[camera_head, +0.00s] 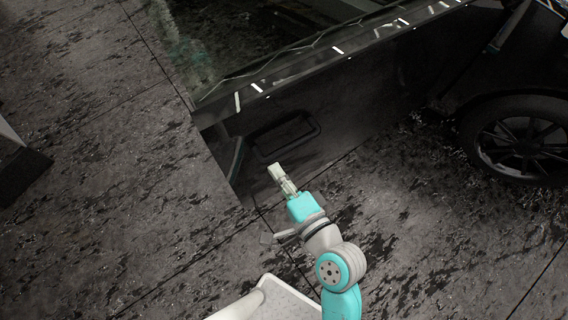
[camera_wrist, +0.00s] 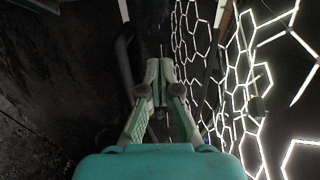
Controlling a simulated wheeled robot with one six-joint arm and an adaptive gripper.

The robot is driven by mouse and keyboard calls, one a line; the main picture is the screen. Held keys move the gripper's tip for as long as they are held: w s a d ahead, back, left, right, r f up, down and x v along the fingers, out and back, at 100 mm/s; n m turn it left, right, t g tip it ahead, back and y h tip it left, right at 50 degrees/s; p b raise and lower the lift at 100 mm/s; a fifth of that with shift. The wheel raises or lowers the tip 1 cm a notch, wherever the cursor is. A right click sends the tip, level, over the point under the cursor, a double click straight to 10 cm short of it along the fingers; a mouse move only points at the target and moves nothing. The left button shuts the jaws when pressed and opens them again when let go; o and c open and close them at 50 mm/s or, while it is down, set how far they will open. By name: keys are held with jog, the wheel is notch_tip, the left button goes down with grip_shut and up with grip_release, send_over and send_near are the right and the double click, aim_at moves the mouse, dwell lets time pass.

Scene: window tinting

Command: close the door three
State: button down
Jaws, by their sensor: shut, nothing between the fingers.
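A dark glossy car door (camera_head: 360,105) spans the upper middle of the head view, with its window glass above and its free edge at the left. It appears to stand out from the car, but I cannot tell how far it is open. A dark loop-shaped handle (camera_head: 318,127) shows on its near face. My gripper (camera_head: 274,170) is shut and empty, just below and in front of the handle; I cannot tell whether it touches the door. In the wrist view the shut fingertips (camera_wrist: 160,70) are beside a dark curved bar (camera_wrist: 123,60), likely the handle, and a glossy surface reflecting bright hexagons (camera_wrist: 245,80).
A car wheel (camera_head: 522,140) stands at the right. A dark object with a pale top (camera_head: 22,172) is at the left edge. The grey stained floor (camera_head: 110,230) is clear at left and lower right.

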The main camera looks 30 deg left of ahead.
aim_at(252, 135)
jog(key=x, duration=1)
